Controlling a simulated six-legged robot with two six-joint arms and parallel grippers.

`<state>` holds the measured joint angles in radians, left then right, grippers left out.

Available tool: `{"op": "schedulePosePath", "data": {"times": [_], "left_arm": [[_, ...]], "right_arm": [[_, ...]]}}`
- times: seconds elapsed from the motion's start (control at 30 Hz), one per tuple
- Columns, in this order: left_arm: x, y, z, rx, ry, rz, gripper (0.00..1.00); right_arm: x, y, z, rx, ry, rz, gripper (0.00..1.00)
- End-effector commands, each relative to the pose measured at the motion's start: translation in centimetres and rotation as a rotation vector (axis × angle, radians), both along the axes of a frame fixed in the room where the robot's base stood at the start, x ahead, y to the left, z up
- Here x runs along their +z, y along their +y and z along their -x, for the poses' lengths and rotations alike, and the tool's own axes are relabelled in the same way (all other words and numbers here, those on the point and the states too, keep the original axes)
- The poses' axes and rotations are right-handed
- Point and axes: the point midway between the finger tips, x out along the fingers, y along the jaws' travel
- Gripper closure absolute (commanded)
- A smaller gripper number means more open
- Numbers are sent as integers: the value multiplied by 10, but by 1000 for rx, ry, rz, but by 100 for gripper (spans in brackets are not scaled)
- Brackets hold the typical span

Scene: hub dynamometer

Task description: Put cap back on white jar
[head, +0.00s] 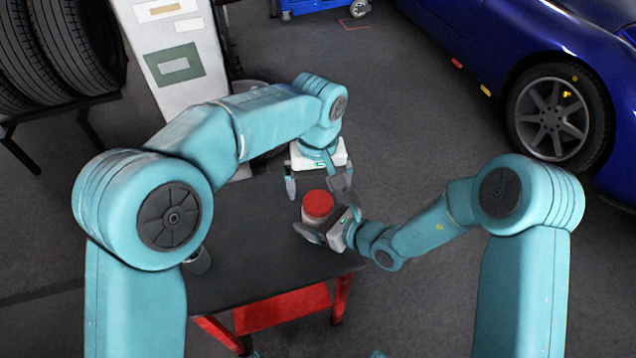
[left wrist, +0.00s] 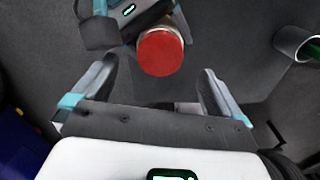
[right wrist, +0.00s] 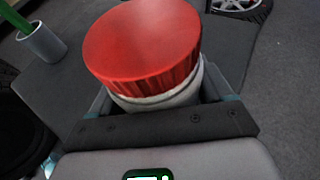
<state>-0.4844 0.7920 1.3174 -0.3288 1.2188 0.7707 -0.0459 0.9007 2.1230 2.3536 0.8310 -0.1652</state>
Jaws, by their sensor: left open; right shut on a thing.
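The white jar (right wrist: 172,99) stands in my right gripper (head: 326,228), which is shut around its body over the dark table. The red cap (head: 318,204) sits on top of the jar; in the right wrist view (right wrist: 142,48) a pale rim of jar shows under its ribbed edge. I cannot tell whether the cap is tight. My left gripper (head: 317,188) is open and empty, just beyond the cap in the head view. In the left wrist view the cap (left wrist: 160,53) shows beyond the two spread fingers, apart from them.
The dark table (head: 260,255) has red legs and is mostly clear. A grey cup (right wrist: 42,42) with a green thing in it stands on it; it also shows in the left wrist view (left wrist: 295,43). A blue car (head: 490,35) and a tyre rack (head: 60,97) stand beyond.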

Motion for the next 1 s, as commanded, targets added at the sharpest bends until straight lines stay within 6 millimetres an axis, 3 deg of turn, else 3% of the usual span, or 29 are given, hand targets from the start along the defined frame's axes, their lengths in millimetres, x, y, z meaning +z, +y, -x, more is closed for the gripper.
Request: {"op": "schedulePosePath", "data": {"times": [0.17,0.27,0.7,1.0], "left_arm": [[5,0,0,0,-1,1,0],[19,0,-1,1,-4,1,0],[106,-1,-1,0,-2,2,0],[121,0,0,0,1,0,0]], "right_arm": [[0,0,0,0,-1,-1,100],[0,0,0,0,-1,-1,100],[0,0,0,0,-1,-1,100],[0,0,0,0,-1,-1,100]]}}
